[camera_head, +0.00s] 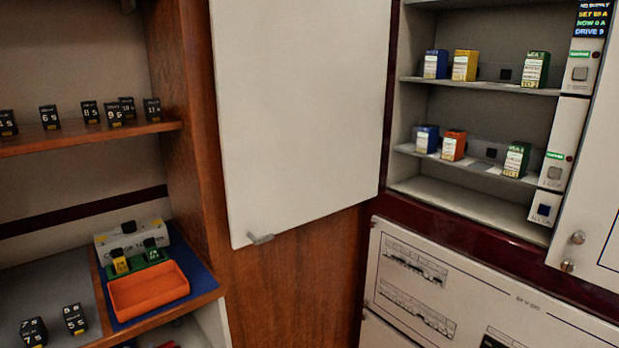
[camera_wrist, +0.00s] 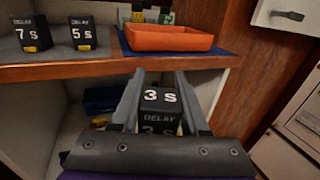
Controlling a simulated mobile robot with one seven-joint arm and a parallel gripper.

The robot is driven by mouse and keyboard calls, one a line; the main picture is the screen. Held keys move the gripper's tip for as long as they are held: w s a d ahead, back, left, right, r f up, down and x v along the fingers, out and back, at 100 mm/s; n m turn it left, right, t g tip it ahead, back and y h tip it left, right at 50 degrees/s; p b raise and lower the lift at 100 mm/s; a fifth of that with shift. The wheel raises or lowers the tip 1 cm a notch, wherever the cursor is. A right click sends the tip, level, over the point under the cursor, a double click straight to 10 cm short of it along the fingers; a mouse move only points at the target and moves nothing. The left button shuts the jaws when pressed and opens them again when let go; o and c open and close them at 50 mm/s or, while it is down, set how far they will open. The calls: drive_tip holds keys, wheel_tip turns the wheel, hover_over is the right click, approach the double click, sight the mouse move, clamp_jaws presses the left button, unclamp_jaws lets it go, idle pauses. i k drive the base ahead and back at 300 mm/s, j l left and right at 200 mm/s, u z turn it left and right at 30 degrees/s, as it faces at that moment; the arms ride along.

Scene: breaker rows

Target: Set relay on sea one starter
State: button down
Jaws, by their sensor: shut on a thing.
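The block is held below the wooden shelf's front edge, before a lower compartment. The gripper is out of the head view. In the head view, the open cabinet at right has two rows of coloured blocks: an upper blue (camera_head: 435,64), yellow (camera_head: 465,66) and green block (camera_head: 535,69), and a lower blue (camera_head: 427,139), orange (camera_head: 453,145) and green block (camera_head: 516,159). Dark square sockets sit between them. I cannot surely read the labels.
Black relay blocks marked 7 s (camera_head: 34,332) and 5 s (camera_head: 75,319) stand on the shelf near an orange tray (camera_head: 149,290). Several more stand on the upper shelf (camera_head: 85,138). The open white door (camera_head: 300,110) hangs between shelves and cabinet.

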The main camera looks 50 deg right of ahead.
sight(521, 143)
drive_tip(key=z, duration=1.5)
drive_tip(key=i+z, duration=0.1)
drive_tip(key=z, duration=1.85)
drive_tip(key=i+j, duration=0.05)
drive_tip(key=j, duration=0.05)
